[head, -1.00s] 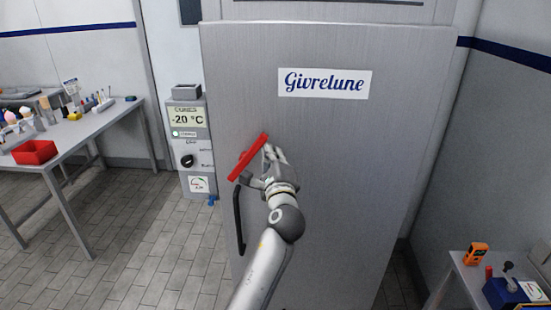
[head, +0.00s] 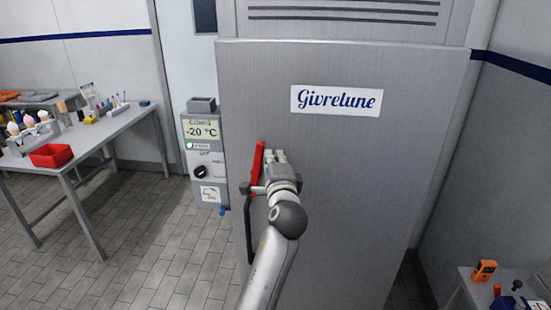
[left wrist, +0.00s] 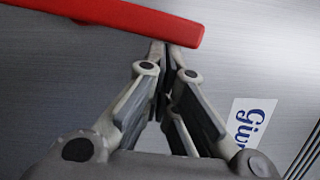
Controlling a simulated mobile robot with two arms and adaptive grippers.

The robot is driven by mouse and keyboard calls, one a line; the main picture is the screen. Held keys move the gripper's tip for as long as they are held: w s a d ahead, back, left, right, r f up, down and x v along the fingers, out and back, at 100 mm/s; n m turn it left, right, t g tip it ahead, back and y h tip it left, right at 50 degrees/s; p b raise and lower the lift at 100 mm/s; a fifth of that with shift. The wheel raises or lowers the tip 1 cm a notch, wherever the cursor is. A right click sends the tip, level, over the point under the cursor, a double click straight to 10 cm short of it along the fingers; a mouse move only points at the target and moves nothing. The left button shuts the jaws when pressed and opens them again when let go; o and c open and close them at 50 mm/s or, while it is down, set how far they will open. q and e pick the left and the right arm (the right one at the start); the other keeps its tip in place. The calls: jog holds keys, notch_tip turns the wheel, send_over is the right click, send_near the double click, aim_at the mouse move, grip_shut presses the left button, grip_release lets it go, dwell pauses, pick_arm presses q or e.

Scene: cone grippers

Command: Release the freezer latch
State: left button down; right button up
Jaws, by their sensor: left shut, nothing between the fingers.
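The red freezer latch (head: 257,170) is a bar on the grey freezer door (head: 360,190), standing nearly upright near the door's left edge. My left gripper (head: 272,157) is just right of the latch, against or very close to its side. In the left wrist view, the red latch (left wrist: 125,17) crosses the top, and the tips of my left gripper (left wrist: 162,50) meet or nearly meet its lower edge near its end. The fingers are shut and empty. Contact is hard to tell. The latch's lower part is partly hidden by my gripper. My right gripper is not in view.
A black door handle (head: 249,230) hangs below the latch. Left of the freezer stands a control box (head: 203,160) reading -20 °C. A table with a red bin (head: 50,155) is at the left. A small table with an orange device (head: 484,271) is at the lower right.

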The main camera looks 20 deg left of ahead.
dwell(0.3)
pick_arm(q)
notch_tip(320, 180, up, 9)
jog(key=shift+a+r, duration=0.1)
jog(key=shift+a, duration=0.05)
jog(key=shift+r, duration=0.3)
dwell(0.4)
